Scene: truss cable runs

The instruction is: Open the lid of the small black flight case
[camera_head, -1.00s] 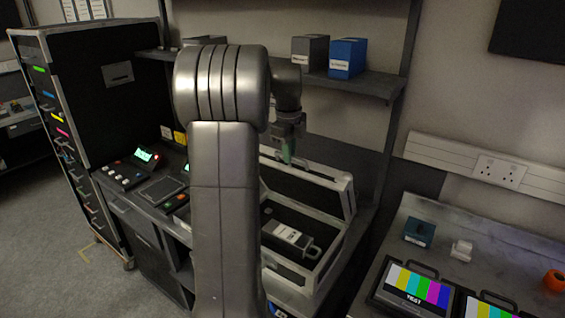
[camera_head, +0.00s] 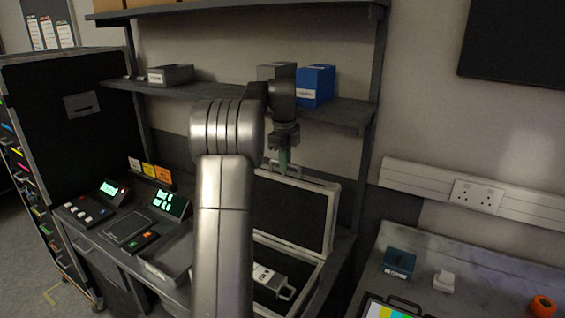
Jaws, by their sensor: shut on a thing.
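The small black flight case (camera_head: 308,290) stands on the bench, with pale metal edging. Its lid (camera_head: 290,215) stands up steeply at the back, and its dark inner face shows. My gripper (camera_head: 284,168) points down at the lid's top edge, near its middle, and is shut on the lid's edge. The exact contact is too small to make out. A grey labelled item with a loop handle (camera_head: 272,280) lies inside the case. My arm hides the left part of the case.
Above the lid is a shelf (camera_head: 345,113) with a blue box (camera_head: 315,85) and grey boxes. Control panels (camera_head: 128,228) stand left of my arm. On the right bench (camera_head: 470,270) are a teal box (camera_head: 399,262) and an orange roll (camera_head: 542,306).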

